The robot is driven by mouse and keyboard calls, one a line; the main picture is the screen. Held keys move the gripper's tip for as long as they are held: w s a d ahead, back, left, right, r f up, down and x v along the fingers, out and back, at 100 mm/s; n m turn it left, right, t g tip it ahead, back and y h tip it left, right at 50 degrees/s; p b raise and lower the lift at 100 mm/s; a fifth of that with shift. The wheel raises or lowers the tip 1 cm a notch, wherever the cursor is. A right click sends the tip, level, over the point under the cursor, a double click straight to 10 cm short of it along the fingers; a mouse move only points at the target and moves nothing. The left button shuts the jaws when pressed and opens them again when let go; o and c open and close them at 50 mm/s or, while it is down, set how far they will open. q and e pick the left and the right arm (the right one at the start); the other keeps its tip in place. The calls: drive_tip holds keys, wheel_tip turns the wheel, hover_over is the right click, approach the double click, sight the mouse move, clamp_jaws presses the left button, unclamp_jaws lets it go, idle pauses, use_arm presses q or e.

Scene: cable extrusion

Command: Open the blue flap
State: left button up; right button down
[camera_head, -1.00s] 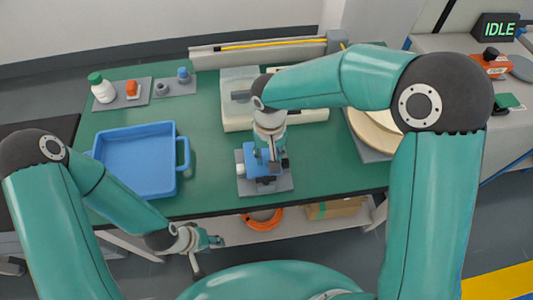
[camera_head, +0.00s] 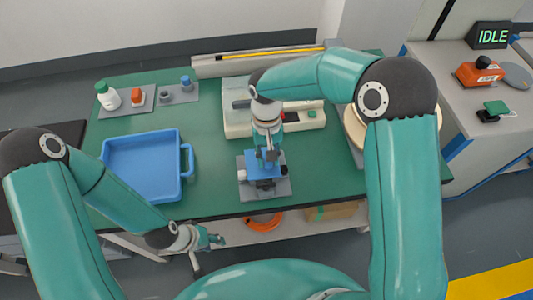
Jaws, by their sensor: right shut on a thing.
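A small device with a blue flap (camera_head: 250,161) stands on a grey plate (camera_head: 282,190) near the front edge of the green table. My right gripper (camera_head: 268,158) points down from above onto this device and is shut on the blue flap. The fingers hide part of the flap, so its exact angle is hard to tell. My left gripper (camera_head: 210,254) hangs empty in front of the table edge, below the tabletop, with its fingers spread apart.
A blue tray (camera_head: 187,174) lies to the left. A white-and-grey machine (camera_head: 236,126) stands behind the device. Bottles and small parts sit on grey plates (camera_head: 146,98) at the back left. Round discs (camera_head: 353,122) lie behind my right arm. An IDLE display (camera_head: 491,36) is at the far right.

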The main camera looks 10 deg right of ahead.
drive_tip(key=shift+w+r+g+p, duration=0.5)
drive_tip(key=shift+r+g+p, duration=0.25)
drive_tip(key=shift+p, duration=0.25)
drive_tip(key=shift+w+g+p, duration=0.35)
drive_tip(key=shift+g+p, duration=0.2)
drive_tip(key=shift+g, duration=0.1)
use_arm(q)
drive_tip(key=shift+r+p, duration=0.4)
drive_tip(key=shift+r, duration=2.25)
use_arm(e)
drive_tip(key=shift+w+r+g, duration=0.25)
drive_tip(key=shift+w+g, duration=0.35)
drive_tip(key=shift+g, duration=0.4)
drive_tip(key=shift+w, duration=0.1)
drive_tip(key=c, duration=0.9)
unclamp_jaws()
drive_tip(key=shift+r, duration=0.1)
wheel_tip(320, 180, up, 10)
drive_tip(key=shift+f, duration=0.1)
